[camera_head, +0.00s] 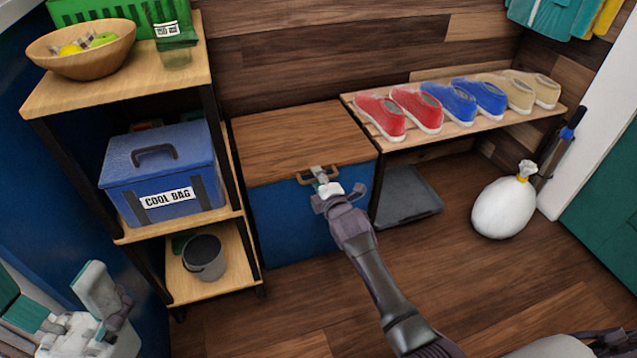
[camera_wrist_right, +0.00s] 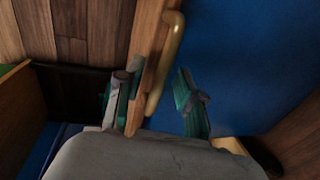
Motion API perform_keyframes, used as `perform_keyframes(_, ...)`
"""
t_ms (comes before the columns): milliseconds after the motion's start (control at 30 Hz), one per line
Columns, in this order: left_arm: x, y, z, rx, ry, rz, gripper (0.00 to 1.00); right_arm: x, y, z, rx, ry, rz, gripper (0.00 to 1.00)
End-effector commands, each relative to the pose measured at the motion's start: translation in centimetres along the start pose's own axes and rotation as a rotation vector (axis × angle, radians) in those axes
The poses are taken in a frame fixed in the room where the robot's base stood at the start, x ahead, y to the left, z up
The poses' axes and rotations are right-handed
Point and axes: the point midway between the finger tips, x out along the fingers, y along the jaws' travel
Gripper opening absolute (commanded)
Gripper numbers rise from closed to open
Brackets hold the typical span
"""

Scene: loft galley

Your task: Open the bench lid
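The bench (camera_head: 300,215) is a blue-fronted box with a brown wooden lid (camera_head: 290,135), which lies flat and shut. A tan bar handle (camera_head: 303,180) sits at the lid's front edge. My right gripper (camera_head: 320,180) is at this handle and hides part of it. In the right wrist view my right gripper (camera_wrist_right: 155,103) is open, with the handle (camera_wrist_right: 168,65) running between its two teal fingers. Whether a finger touches the handle I cannot tell. My left gripper (camera_head: 60,298) is at the lower left, open and empty, away from the bench.
A shelf unit (camera_head: 70,95) with a fruit bowl (camera_head: 80,55), a blue cool bag (camera_head: 160,175) and a grey bucket (camera_head: 204,258) stands left of the bench. A shoe rack (camera_head: 455,130) adjoins it on the right. A white sack (camera_head: 503,207) lies farther right. The front floor is clear.

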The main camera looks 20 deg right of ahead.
Motion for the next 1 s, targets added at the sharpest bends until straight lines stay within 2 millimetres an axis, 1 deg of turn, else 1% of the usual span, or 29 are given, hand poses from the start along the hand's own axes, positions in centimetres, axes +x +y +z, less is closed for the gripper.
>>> perform_keyframes(233,-0.01,0.0,0.02,0.0,-0.001,0.0,0.91,0.09,0.09,0.01,0.0,0.0,0.001,0.37)
perform_keyframes(267,-0.01,0.0,0.02,0.0,-0.001,0.0,0.91,0.08,0.08,0.01,0.0,0.0,0.001,0.34)
perform_keyframes(400,-0.02,0.01,0.03,0.0,-0.002,0.0,0.91,0.07,0.07,0.01,0.0,0.0,0.001,0.11)
perform_keyframes(467,-0.02,0.01,0.04,0.0,-0.002,0.0,0.91,0.07,0.07,0.02,0.0,0.0,0.001,0.01)
perform_keyframes(900,0.05,0.01,0.08,0.0,-0.005,0.0,0.91,0.04,0.09,0.02,-0.001,0.0,-0.001,0.0)
perform_keyframes(967,0.2,0.01,0.22,0.0,-0.013,0.0,0.91,0.03,0.2,0.02,-0.001,0.0,-0.002,0.0)
perform_keyframes(1000,0.34,-0.07,0.61,0.003,-0.037,0.0,0.91,0.01,0.31,0.02,-0.001,0.0,-0.004,0.0)
